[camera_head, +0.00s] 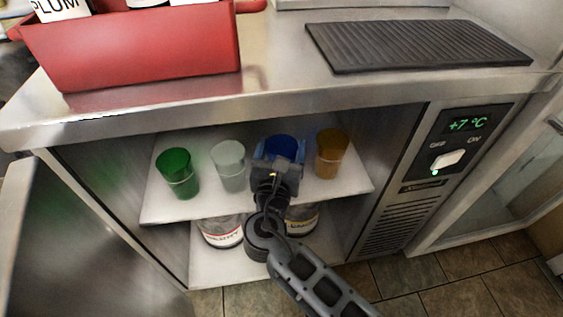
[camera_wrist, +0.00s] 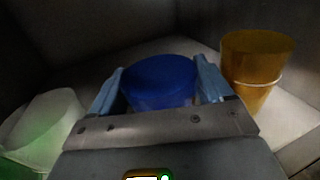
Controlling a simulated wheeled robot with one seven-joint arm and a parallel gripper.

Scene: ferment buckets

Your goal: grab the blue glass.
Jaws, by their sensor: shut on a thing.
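The blue glass (camera_head: 284,146) stands on the upper white shelf (camera_head: 175,211) inside the open cabinet, between a clear glass and an amber glass. In the wrist view the blue glass (camera_wrist: 160,80) sits between the two light-blue fingers of my gripper (camera_wrist: 160,88). My gripper (camera_head: 279,158) is shut on it, one finger at each side. The lower part of the blue glass is hidden by my gripper, so I cannot tell whether it touches the shelf.
A clear glass (camera_head: 229,166) and a green glass (camera_head: 178,174) stand to the left. An amber glass (camera_head: 331,153) stands close on the right. Labelled jars (camera_head: 221,231) sit on the lower shelf. The steel counter (camera_head: 277,75) overhangs above, holding a red bin (camera_head: 140,47) and a black mat (camera_head: 415,45).

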